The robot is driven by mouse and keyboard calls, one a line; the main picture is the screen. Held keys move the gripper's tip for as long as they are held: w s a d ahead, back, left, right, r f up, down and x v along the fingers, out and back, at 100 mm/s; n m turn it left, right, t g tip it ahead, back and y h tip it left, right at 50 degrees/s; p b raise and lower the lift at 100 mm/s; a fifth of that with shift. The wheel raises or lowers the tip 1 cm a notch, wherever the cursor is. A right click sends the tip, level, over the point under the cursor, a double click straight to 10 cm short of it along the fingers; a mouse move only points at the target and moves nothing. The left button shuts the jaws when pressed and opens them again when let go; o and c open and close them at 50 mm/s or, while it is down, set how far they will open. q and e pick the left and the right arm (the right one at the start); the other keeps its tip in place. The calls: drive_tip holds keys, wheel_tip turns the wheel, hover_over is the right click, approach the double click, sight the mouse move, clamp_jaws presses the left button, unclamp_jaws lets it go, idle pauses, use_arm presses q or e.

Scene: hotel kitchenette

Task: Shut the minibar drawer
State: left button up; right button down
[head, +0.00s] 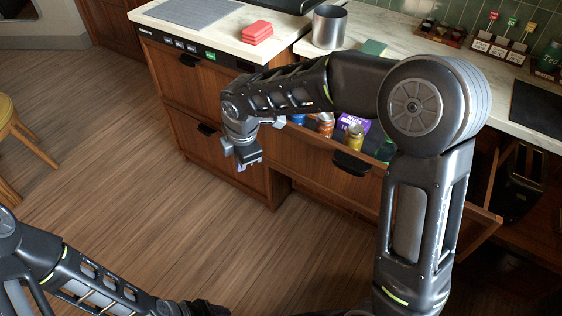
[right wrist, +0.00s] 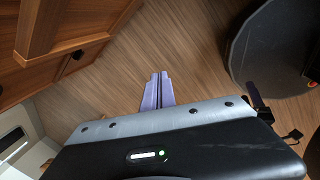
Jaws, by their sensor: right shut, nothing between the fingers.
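The minibar drawer (head: 325,176) stands pulled out below the counter in the head view, with its wooden front and dark handle (head: 352,163) facing the room. Cans and a purple packet (head: 352,125) show inside it. My right arm crosses over the drawer and hides part of it. My right gripper (head: 243,166) is shut and empty, pointing down to the left of the drawer, apart from its front. Its closed fingers also show in the right wrist view (right wrist: 158,90), over floor. My left arm's end (head: 195,307) is at the bottom edge; its jaws are unclear.
Closed cabinet fronts (head: 215,145) stand left of the drawer. The counter (head: 285,25) holds red folded cloths (head: 257,32), a metal pot (head: 329,27) and a tray of labelled items. A yellow stool (head: 8,110) stands far left. The wood floor between is clear.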

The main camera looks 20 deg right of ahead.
sight(283, 154)
drive_tip(key=s+d+r+n+g+h, duration=0.1)
drive_tip(key=d+r+n+h, duration=0.1)
drive_tip(key=d+r+n, duration=0.3)
drive_tip(key=shift+s+d+h, duration=0.25)
drive_tip(key=shift+d+h, duration=0.15)
drive_tip(key=shift+d, duration=0.5)
drive_tip(key=shift+w+d+f, duration=0.6)
drive_tip(key=shift+d+f, duration=0.25)
drive_tip(key=shift+f, duration=0.8)
drive_tip(key=shift+w+d+f, duration=0.65)
drive_tip(key=shift+d+f, duration=0.25)
drive_tip(key=shift+f, duration=0.7)
drive_tip(key=shift+w+d+f, duration=0.6)
drive_tip(key=shift+d+f, duration=0.25)
drive_tip(key=shift+f, duration=0.8)
drive_tip(key=shift+w+d, duration=0.1)
drive_tip(key=shift+d, duration=0.05)
